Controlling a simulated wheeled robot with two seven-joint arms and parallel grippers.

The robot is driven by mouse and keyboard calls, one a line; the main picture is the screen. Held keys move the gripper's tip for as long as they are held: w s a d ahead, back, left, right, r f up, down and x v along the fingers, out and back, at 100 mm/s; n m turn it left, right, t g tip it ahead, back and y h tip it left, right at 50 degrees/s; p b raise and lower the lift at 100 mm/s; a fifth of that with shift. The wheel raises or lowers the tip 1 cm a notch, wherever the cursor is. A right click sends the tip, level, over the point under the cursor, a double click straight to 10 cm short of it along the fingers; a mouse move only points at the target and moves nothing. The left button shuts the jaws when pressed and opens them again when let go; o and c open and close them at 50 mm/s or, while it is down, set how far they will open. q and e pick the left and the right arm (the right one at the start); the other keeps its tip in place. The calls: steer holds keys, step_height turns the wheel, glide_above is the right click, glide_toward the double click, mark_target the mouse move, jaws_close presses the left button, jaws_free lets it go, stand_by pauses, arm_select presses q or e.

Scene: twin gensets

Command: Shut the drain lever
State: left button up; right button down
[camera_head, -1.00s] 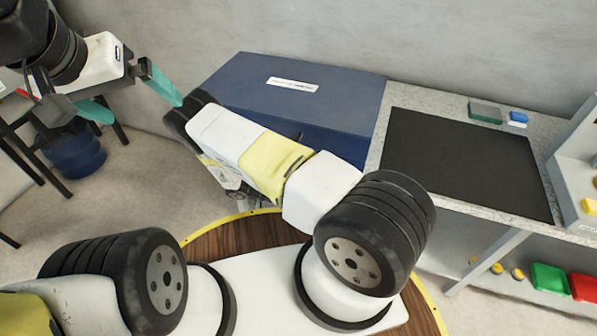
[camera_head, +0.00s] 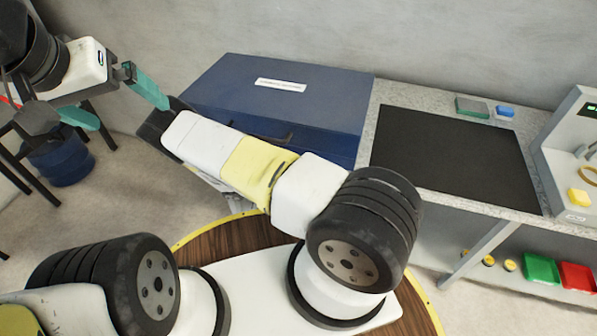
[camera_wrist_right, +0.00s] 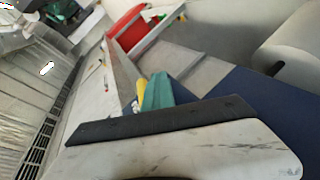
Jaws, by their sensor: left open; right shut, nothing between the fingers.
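I cannot make out the drain lever in either view. My left gripper (camera_head: 134,116) is at the upper left of the head view, its two teal fingers spread apart with nothing between them. It is in the air above the floor, left of the blue cabinet. My right gripper (camera_wrist_right: 158,92) shows in the right wrist view as teal fingers close together, with nothing seen held. A small yellow thing (camera_wrist_right: 141,88) shows right beside those fingers; I cannot tell what it is or whether they touch. In the head view the right gripper is hidden.
The blue cabinet (camera_head: 320,105) stands against the wall. To its right is a bench with a black mat (camera_head: 455,155), small green and blue items, and a grey device (camera_head: 573,150). Green (camera_head: 541,268) and red bins sit on the shelf below. A dark blue drum (camera_head: 62,160) stands at left.

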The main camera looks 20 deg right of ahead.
steer(key=shift+d+r, duration=0.25)
steer(key=shift+r, duration=0.1)
stand_by(0.8)
